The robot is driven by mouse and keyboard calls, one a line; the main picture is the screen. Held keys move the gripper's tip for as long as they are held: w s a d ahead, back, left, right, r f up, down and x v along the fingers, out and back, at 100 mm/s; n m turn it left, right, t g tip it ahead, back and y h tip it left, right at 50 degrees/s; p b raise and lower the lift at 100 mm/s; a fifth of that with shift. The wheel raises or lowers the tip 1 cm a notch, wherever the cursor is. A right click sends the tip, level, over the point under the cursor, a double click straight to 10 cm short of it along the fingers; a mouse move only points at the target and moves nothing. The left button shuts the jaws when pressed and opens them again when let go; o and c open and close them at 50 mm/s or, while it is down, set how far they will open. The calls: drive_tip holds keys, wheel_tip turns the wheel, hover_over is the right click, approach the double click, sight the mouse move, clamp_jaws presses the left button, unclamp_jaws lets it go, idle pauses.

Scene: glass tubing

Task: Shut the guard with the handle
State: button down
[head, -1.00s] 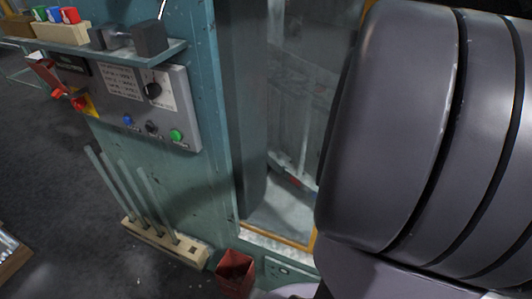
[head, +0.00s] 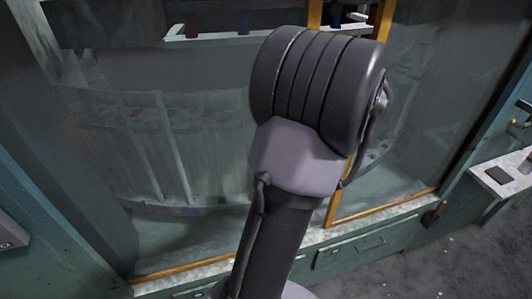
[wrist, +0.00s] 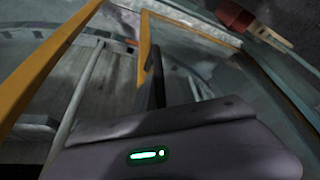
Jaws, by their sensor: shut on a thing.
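The guard is glazed, with orange-yellow framing (head: 340,200), and stands across the front of a teal cabinet in the head view. Its framing also shows in the wrist view (wrist: 50,62), with a second yellow edge (wrist: 143,42) beside it. The dark handle (wrist: 155,78) rises just beyond my gripper body in the wrist view. My gripper (wrist: 156,104) is shut on the handle; its fingertips are mostly hidden behind its body, which bears a green light. In the head view my arm hides the gripper and the handle.
Behind the glass are pale tubes and a shelf (head: 205,33) with small coloured items. A drawer front (head: 350,250) lies below the guard. A bench with parts (head: 505,175) stands at the right. Floor at lower right is clear.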

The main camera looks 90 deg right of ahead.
drive_tip(key=s+d+p, duration=0.2)
drive_tip(key=s+d, duration=0.1)
drive_tip(key=s, duration=0.4)
drive_tip(key=shift+s+p, duration=0.15)
drive_tip(key=shift+p, duration=0.2)
drive_tip(key=shift+r, duration=0.1)
drive_tip(key=c, duration=1.6)
unclamp_jaws()
drive_tip(key=shift+d, duration=0.1)
drive_tip(key=shift+o, duration=1)
drive_tip(key=shift+s+d, duration=0.1)
drive_tip(key=shift+s, duration=0.05)
drive_tip(key=p+v, duration=0.3)
drive_tip(key=v, duration=1.4)
drive_tip(key=shift+r, duration=0.2)
